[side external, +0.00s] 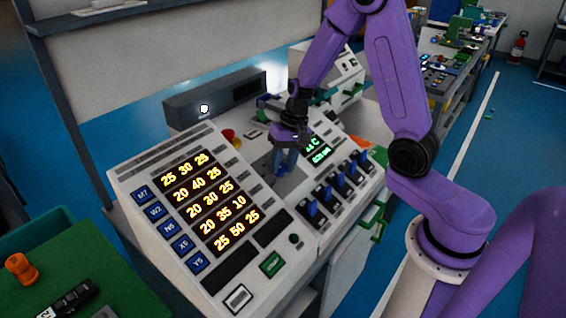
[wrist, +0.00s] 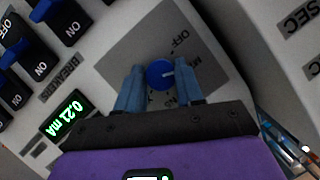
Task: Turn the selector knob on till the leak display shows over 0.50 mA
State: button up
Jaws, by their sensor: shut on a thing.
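The selector knob is a round blue knob (wrist: 160,74) with a pale pointer mark, set on a grey plate (wrist: 125,52) with printed position labels, partly covered. My gripper (wrist: 160,92) has its two blue fingers on either side of the knob, shut on it. In the side view my gripper (side external: 285,163) reaches down to the panel and hides the knob. In the side view a small green display (side external: 320,156) is lit, too small to read surely.
Blue breaker switches (side external: 335,183) stand in a row beside the knob plate. A panel of orange number displays (side external: 210,200) is to the left. A red button (side external: 228,135) and a dark box (side external: 215,98) lie behind. An orange object (side external: 22,268) sits on a green surface.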

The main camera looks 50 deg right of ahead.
jog(key=o, duration=1)
jog(key=shift+o, duration=0.2)
jog(key=v, duration=1.7)
jog(key=shift+r, duration=0.25)
jog(key=s+a+f+n+g+h, duration=0.1)
jog(key=s+a+f+n, duration=0.2)
jog(key=s+a+n, duration=0.65)
jog(key=s+a+f+n+h, duration=0.1)
jog(key=s+f+n, duration=0.2)
jog(key=s+n, duration=0.5)
jog(key=s, duration=0.7)
jog(key=shift+a+f, duration=0.15)
jog(key=shift+f, duration=0.05)
